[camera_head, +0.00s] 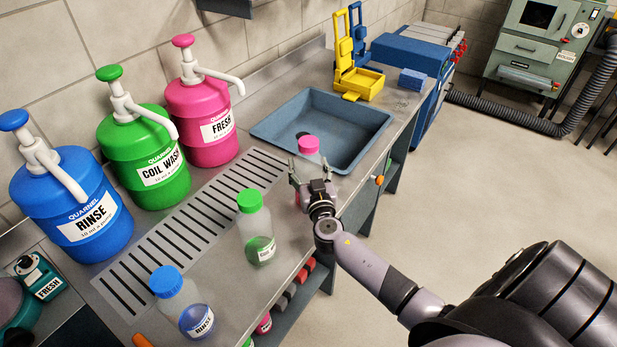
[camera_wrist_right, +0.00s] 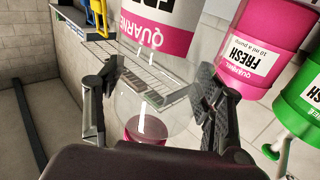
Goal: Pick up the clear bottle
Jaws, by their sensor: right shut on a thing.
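The clear bottle with the pink cap (camera_head: 308,144) stands upright at the near edge of the blue-grey sink tray. My right gripper (camera_head: 312,177) is at it; its fingers close on the bottle's sides. In the right wrist view the clear bottle (camera_wrist_right: 148,105) is between both fingers, with pink liquid inside. The gripper hides much of the bottle's lower part in the head view, so I cannot tell whether its base touches the bench. My left gripper is not in view.
A green-capped bottle (camera_head: 257,235) and a blue-capped bottle (camera_head: 182,300) stand on the steel bench. Blue (camera_head: 72,205), green (camera_head: 146,160) and pink (camera_head: 201,115) pump jugs stand behind them. The sink tray (camera_head: 365,135) and a yellow rack (camera_head: 360,84) lie beyond the gripper.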

